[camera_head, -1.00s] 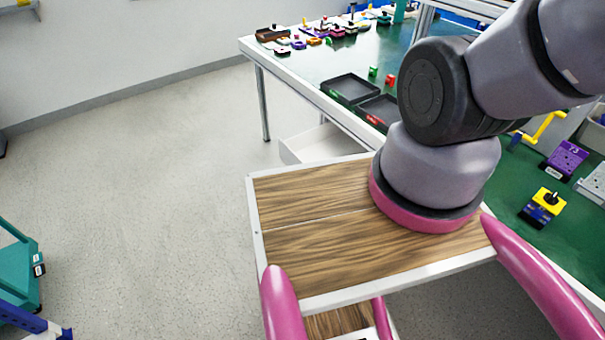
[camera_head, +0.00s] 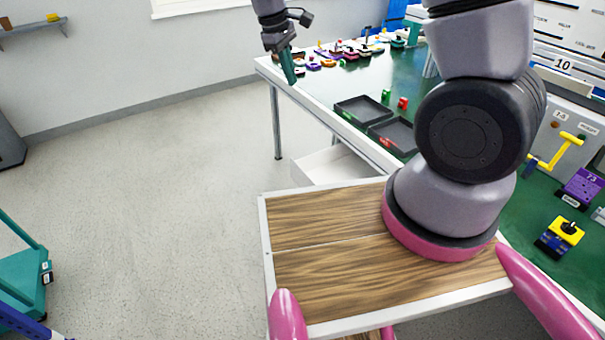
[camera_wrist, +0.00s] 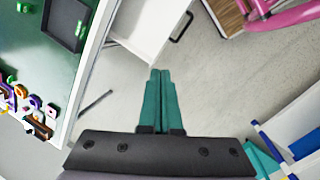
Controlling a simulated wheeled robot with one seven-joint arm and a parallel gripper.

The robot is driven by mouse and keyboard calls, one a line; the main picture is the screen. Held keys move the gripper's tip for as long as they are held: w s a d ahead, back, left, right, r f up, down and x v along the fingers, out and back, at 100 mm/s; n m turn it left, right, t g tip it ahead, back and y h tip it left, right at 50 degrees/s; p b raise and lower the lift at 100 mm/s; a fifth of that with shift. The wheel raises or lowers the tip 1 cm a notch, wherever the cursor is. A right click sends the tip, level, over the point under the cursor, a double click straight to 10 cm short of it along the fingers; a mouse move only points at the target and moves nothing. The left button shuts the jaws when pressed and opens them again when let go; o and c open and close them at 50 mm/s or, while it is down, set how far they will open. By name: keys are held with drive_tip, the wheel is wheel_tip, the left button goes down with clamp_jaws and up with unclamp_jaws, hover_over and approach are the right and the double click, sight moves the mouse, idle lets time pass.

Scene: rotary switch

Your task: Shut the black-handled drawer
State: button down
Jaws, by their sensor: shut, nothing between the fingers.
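The white drawer (camera_head: 332,165) stands pulled out from under the near left side of the green-topped table. Its open inside shows in the head view, while its handle is hidden there. In the wrist view the drawer (camera_wrist: 145,25) is at the top middle, with the black handle (camera_wrist: 182,27) on its front. My gripper (camera_head: 292,80) is at the table's far left corner in the head view, above and beyond the drawer. Its teal fingers (camera_wrist: 160,73) are together and empty in the wrist view. They point toward the drawer and are apart from it.
The green table (camera_head: 330,84) carries two black trays (camera_head: 362,109), small blocks and several coloured parts. A yellow-handled device (camera_head: 566,140) stands at the right. Open floor (camera_head: 160,180) lies left of the table. A teal cart (camera_head: 22,270) is at the lower left.

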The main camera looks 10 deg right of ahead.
drive_tip(key=a+f+n+h, duration=0.2)
drive_tip(key=a+f+n, duration=0.1)
drive_tip(key=f, duration=0.5)
drive_tip(key=a+f+n+h, duration=0.1)
drive_tip(key=a+f+n, duration=0.2)
drive_tip(key=f, duration=0.5)
drive_tip(key=n+t+h, duration=0.2)
drive_tip(key=n, duration=0.5)
approach(310, 181)
wheel_tip(310, 181, down, 5)
drive_tip(key=d, duration=0.2)
drive_tip(key=shift+w+d+r, duration=0.1)
drive_tip(key=shift+w+d, duration=0.55)
drive_tip(key=shift+d, duration=0.15)
